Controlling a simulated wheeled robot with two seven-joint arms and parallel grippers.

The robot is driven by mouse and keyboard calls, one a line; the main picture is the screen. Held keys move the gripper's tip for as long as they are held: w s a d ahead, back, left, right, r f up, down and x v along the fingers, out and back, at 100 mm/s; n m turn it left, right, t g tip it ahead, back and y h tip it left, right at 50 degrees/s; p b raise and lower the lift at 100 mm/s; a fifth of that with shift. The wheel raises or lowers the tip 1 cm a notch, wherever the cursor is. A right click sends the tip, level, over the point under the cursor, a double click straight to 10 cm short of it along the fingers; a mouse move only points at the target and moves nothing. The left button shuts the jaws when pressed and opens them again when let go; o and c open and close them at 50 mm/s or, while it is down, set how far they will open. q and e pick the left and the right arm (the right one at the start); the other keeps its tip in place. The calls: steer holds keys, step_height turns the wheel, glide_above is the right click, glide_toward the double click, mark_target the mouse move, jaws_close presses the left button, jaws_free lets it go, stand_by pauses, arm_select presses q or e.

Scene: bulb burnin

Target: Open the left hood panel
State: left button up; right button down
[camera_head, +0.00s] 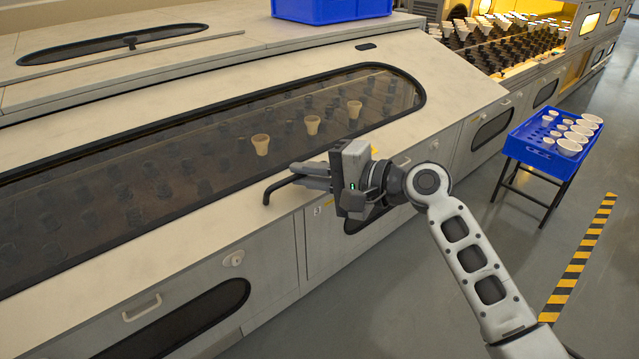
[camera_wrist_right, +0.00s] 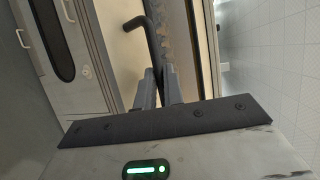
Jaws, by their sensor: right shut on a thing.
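The left hood panel (camera_head: 225,198) is a long sloped cream panel with a dark rounded window, and it looks closed. Its black bar handle (camera_head: 283,182) stands out near the lower edge; the handle also shows in the right wrist view (camera_wrist_right: 150,38). My right gripper (camera_head: 312,174) is at the handle with its fingers around the bar, and in the right wrist view (camera_wrist_right: 160,85) the fingers are shut on it. The hand hides the right part of the handle. My left gripper is out of view.
Several pale bulb holders (camera_head: 261,144) show behind the window. A blue tray (camera_head: 540,150) with white cups stands on a stand at right. A blue crate (camera_head: 330,8) sits on top of the machine. Striped floor tape (camera_head: 578,258) lies at right; the grey floor between is clear.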

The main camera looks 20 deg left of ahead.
steer(key=shift+a+r, duration=0.2)
steer(key=shift+r, duration=0.2)
steer(key=c, duration=1.9)
jaws_free()
steer(key=o, duration=0.4)
steer(key=shift+w+a+f, duration=0.15)
steer(key=shift+a, duration=0.05)
steer(key=shift+f, duration=0.1)
steer(key=shift+d+f, duration=0.1)
steer(key=shift+d, duration=0.05)
steer(key=shift+f, duration=0.1)
